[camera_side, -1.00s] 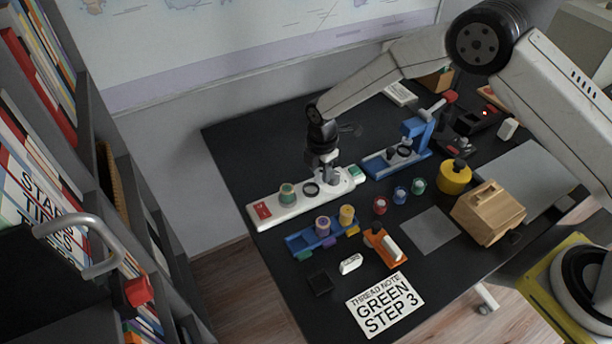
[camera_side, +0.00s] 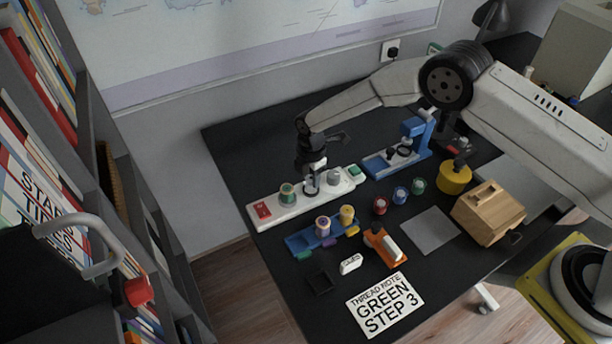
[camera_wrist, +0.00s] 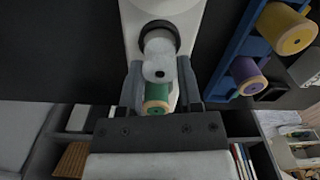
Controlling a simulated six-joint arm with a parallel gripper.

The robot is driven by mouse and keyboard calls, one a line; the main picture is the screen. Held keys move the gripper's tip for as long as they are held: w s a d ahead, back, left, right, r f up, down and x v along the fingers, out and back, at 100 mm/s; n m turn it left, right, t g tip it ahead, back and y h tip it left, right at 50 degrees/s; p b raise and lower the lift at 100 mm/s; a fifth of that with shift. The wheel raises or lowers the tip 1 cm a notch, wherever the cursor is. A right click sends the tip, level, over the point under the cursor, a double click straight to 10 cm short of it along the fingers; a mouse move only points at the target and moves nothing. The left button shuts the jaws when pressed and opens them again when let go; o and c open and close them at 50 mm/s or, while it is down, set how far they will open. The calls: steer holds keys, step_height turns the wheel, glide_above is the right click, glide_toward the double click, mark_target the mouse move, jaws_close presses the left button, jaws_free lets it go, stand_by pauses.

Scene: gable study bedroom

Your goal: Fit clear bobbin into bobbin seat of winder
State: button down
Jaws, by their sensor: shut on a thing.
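The winder is a long white base (camera_side: 289,208) with a red switch at its left end and a green block at its right end. A green spool (camera_side: 287,193) stands on it, and shows in the wrist view (camera_wrist: 156,96). My gripper (camera_side: 312,181) points down over the winder, right of the green spool. It is shut on the pale clear bobbin (camera_wrist: 159,71), which sits between the fingertips. The black ring of the seat (camera_wrist: 147,31) shows just beyond the bobbin, partly hidden by pale parts. I cannot tell whether the bobbin touches the seat.
A grey post (camera_side: 334,177) stands on the winder close to the right of my gripper. A blue rack (camera_side: 300,242) holds purple and yellow spools in front. A blue device (camera_side: 378,166) stands at right. Small red, blue and green bobbins lie nearby. The desk behind the winder is clear.

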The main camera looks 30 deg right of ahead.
mark_target(311, 179)
steer(key=shift+f, duration=1)
steer(key=shift+f, duration=0.15)
steer(key=shift+c, duration=1.4)
jaws_free()
steer(key=shift+r, duration=0.2)
step_height(311, 179, up, 12)
